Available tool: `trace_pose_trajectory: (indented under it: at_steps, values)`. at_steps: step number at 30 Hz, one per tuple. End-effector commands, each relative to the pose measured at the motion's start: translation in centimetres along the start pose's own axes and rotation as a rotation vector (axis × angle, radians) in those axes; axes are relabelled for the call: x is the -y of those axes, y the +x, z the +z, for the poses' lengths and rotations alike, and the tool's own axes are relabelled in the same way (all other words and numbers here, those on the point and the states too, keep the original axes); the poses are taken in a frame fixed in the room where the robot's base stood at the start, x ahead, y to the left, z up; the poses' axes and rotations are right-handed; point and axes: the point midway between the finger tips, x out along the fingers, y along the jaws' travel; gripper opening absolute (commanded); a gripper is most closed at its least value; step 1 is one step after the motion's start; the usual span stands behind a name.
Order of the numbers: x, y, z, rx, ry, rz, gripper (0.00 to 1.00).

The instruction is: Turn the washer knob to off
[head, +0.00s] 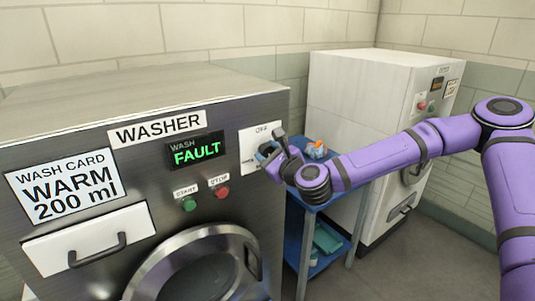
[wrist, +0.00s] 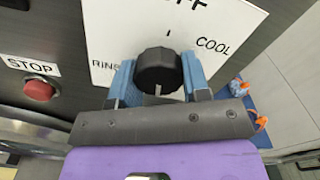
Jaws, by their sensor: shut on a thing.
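The washer (head: 90,130) is a steel machine on the left of the head view, with a display reading "WASH FAULT". Its round black knob (wrist: 159,68) sits on a white dial plate (wrist: 112,45). The plate shows OFF at the top, COOL at the right and RINSE at the left. A pale mark shows at the knob's lower edge, away from OFF. My gripper (head: 267,153) is at the plate, its blue fingers shut on the knob's two sides. In the head view the gripper mostly hides the knob and part of the plate.
A red STOP button (head: 222,193) and a green START button (head: 189,204) are left of the plate. A blue cart (head: 318,192) with items on it stands right of the washer. A white machine (head: 350,110) stands behind it.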

Motion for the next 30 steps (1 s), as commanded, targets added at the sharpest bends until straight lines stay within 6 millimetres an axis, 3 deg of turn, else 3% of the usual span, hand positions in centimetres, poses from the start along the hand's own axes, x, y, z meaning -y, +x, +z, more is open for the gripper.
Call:
trace_pose_trajectory:
  at_steps: [30]
  values:
    - [0.39,-0.04,0.21,-0.001,-0.967,0.002,0.2]
